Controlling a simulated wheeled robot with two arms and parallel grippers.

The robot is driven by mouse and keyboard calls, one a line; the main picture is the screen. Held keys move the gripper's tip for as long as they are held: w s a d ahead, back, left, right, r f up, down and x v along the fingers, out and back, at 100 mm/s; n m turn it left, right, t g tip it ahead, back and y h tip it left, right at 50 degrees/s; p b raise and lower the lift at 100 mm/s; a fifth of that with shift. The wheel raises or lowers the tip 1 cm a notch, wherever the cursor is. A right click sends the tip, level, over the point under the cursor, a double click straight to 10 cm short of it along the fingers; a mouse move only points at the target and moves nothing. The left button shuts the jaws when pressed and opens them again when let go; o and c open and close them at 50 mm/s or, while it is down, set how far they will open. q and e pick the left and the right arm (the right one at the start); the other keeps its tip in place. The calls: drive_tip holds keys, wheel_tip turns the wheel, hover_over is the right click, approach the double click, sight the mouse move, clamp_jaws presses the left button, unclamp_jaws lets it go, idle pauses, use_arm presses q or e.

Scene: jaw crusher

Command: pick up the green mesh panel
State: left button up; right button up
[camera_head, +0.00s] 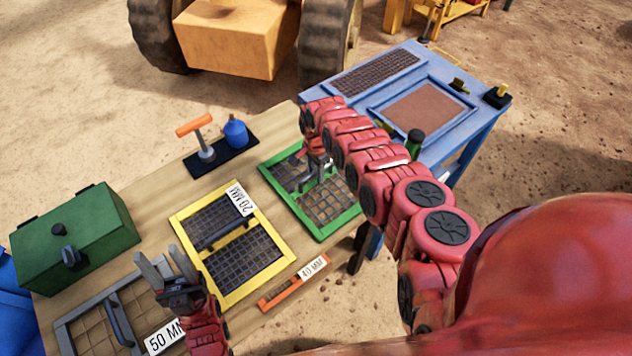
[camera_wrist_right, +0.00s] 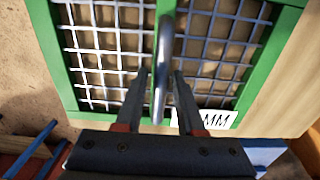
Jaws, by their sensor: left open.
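The green mesh panel (camera_head: 335,232) lies on the wooden table, a green frame around a metal grid with a bar handle. It fills much of the right wrist view (camera_wrist_right: 96,102), where its handle (camera_wrist_right: 165,62) stands between the two fingers. My right gripper (camera_head: 308,182) is over the panel, its arm hiding part of it. In the wrist view, my right gripper (camera_wrist_right: 160,78) has its fingers apart on either side of the handle, with a small gap visible. My left gripper (camera_head: 164,260) is open and empty above the grey 50 MM panel.
The yellow 20 MM panel (camera_head: 232,291) lies left of the green one. The grey panel (camera_head: 66,330), green box (camera_head: 75,238), orange 40 MM strip (camera_head: 285,288) and black tray (camera_head: 219,160) share the table. A blue table (camera_head: 441,66) stands at the right.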

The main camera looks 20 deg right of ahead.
clamp_jaws()
idle(1.1)
